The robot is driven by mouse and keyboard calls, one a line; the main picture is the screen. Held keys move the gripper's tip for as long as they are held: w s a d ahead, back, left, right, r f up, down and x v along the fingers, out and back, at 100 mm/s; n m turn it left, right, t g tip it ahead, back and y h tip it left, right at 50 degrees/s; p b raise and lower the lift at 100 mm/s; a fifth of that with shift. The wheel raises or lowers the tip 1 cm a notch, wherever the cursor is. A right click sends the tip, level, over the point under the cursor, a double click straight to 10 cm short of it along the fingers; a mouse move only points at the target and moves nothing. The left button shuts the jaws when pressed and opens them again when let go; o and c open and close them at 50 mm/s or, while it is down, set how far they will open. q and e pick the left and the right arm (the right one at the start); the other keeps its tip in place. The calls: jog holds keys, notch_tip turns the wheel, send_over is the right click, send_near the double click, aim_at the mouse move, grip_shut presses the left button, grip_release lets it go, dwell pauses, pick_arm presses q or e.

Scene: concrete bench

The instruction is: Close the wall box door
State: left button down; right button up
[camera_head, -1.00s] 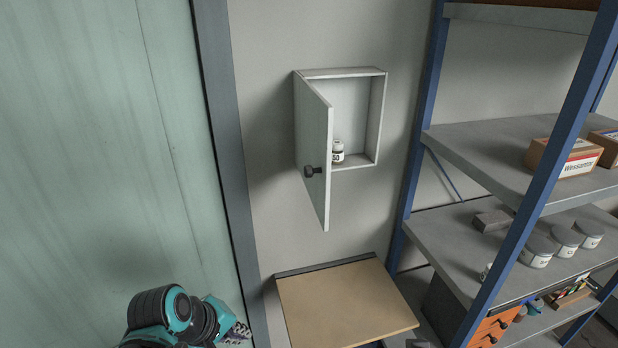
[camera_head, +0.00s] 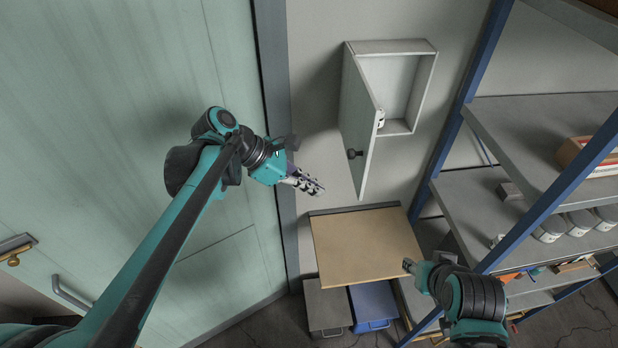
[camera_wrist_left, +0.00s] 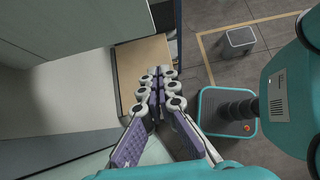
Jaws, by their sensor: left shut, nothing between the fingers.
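The wall box (camera_head: 425,88) is a pale open-fronted cabinet on the wall. Its door (camera_head: 357,115) is hinged at the left, stands open and sticks out from the wall. A dark round knob (camera_head: 355,154) is on the door near its lower free edge. A small white jar (camera_head: 381,118) stands inside, partly hidden by the door. My left gripper (camera_head: 318,188) is left of the door and lower than the knob, apart from it. Its fingers (camera_wrist_left: 158,92) are together and empty in the left wrist view. My right arm shows low at the right; its small tip (camera_head: 408,265) is too unclear to judge.
A wooden-topped bench (camera_head: 365,247) stands below the box, with a grey bin (camera_head: 328,308) and a blue bin (camera_head: 374,303) under it. A blue-framed shelf (camera_head: 520,130) with jars and cartons stands close on the right. A green door (camera_head: 150,100) is at the left.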

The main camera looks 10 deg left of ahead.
pick_arm(q)
jog(key=w+d+f+p, duration=0.1)
jog(key=w+d+f, duration=0.1)
jog(key=d, duration=0.5)
jog(key=shift+d+f, duration=0.25)
jog(key=shift+f, duration=0.65)
pick_arm(e)
jog(key=shift+w+r, duration=0.1)
jog(key=shift+r, duration=0.5)
pick_arm(q)
jog(key=shift+w+d, duration=0.1)
